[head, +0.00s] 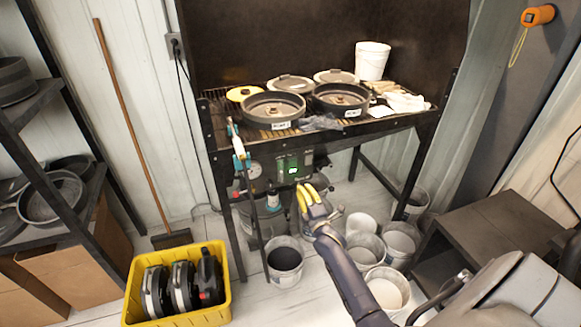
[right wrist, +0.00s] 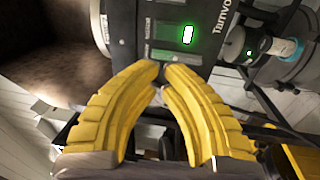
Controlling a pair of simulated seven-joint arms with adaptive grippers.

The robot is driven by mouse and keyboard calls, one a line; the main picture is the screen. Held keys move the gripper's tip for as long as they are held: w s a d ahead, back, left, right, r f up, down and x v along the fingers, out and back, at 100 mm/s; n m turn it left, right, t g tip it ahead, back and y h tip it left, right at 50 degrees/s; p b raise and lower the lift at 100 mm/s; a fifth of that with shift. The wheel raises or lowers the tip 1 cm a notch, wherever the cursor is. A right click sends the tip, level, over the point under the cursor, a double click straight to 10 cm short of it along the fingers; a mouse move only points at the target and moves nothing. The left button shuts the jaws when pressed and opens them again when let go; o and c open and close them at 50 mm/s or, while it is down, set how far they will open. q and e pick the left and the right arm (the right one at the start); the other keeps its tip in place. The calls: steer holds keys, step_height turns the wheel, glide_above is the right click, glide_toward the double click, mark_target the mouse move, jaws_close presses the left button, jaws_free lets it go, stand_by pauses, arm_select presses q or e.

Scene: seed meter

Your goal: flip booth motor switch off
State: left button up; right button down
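The booth's control box (head: 288,168) hangs under the front of the booth table, with a glowing green switch (head: 293,170) on its face. In the right wrist view the lit green switch (right wrist: 187,35) sits on the dark box, beyond and slightly right of my fingertips. My right gripper (head: 304,190) is just below and right of the box in the head view. In the right wrist view its yellow fingers (right wrist: 164,69) come together at the tips with nothing held between them. I cannot tell whether the tips touch the box. My left gripper is not in view.
The booth table (head: 425,118) carries round seed pans, lids and a white bucket (head: 372,60). A hose and gauge (head: 254,170) hang left of the box. Several buckets stand on the floor below, and a yellow crate (head: 222,314) stands front left.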

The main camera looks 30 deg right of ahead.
mark_target(288, 159)
steer(key=x, duration=1.3)
steer(key=shift+w, duration=0.25)
steer(key=shift+w, duration=0.1)
steer(key=shift+w+d+r, duration=0.1)
steer(key=shift+w, duration=0.15)
steer(key=shift+w+d+r, duration=0.1)
steer(key=shift+w+r, duration=0.1)
steer(key=shift+r, duration=0.05)
steer(key=shift+w+r, duration=0.1)
steer(key=shift+r, duration=0.15)
stand_by(0.4)
steer(key=shift+s+f, duration=0.1)
steer(key=shift+s, duration=0.2)
steer(key=r+v, duration=0.1)
steer(key=v, duration=1.2)
steer(key=shift+s+r, duration=0.3)
steer(key=shift+r, duration=0.3)
